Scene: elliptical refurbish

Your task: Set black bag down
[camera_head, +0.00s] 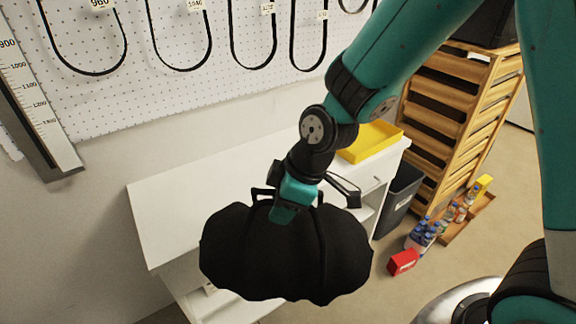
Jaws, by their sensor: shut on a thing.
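A black bag (286,258) with a bunched, rounded shape hangs from my gripper (290,205) in the lower middle of the head view. My gripper is shut on the top of the bag, near its handles. The bag is in front of a white table (165,215) and hides part of its top and front. I cannot tell whether the bag touches the table.
A yellow tray (370,141) sits at the table's right end. A dark bin (398,198) stands beside the table. A wooden slatted rack (455,115), bottles (422,235) and a red box (402,262) are at the right. The table's left part is clear.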

